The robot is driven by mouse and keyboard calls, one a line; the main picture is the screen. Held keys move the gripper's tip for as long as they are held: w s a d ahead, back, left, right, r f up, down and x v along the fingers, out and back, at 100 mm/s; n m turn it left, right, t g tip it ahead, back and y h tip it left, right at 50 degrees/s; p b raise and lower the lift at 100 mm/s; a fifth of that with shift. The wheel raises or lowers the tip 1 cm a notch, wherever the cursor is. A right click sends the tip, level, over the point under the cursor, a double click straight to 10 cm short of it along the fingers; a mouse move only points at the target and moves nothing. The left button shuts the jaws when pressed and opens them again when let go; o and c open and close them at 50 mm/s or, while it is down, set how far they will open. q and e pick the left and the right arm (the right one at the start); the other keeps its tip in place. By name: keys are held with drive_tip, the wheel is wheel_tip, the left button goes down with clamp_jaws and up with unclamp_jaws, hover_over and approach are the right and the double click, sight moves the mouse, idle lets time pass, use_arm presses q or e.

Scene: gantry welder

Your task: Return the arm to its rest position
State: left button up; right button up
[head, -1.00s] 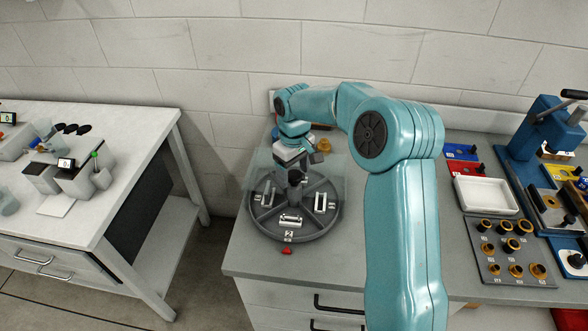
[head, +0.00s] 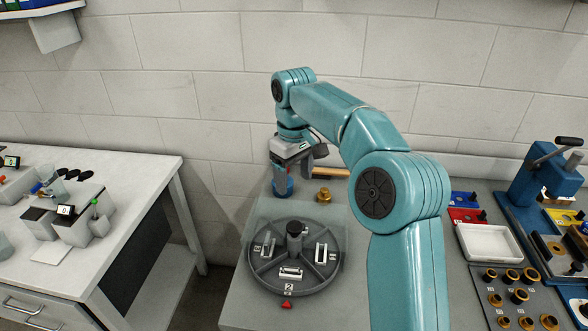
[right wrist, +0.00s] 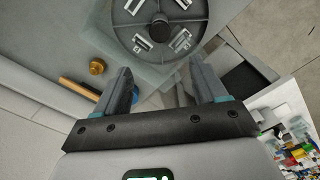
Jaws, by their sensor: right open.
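My right arm is the teal arm in the head view, reaching over the bench from the right. My right gripper (head: 298,155) hangs above the back of the bench, beyond the round grey turntable (head: 270,275). In the right wrist view my right gripper (right wrist: 165,88) has its two dark fingers apart with nothing between them. The turntable (right wrist: 207,22) lies past the fingertips there, with several small metal fixtures on it. My left gripper is not in view.
A brass knob (head: 323,195) and a wooden handle (head: 334,172) lie near the gripper. A blue can (head: 281,182) stands below it. A white tray (head: 489,242), brass collars and a blue press (head: 540,165) are at the right. A gap separates the left bench (head: 130,185).

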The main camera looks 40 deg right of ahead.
drive_tip(key=shift+r, duration=0.75)
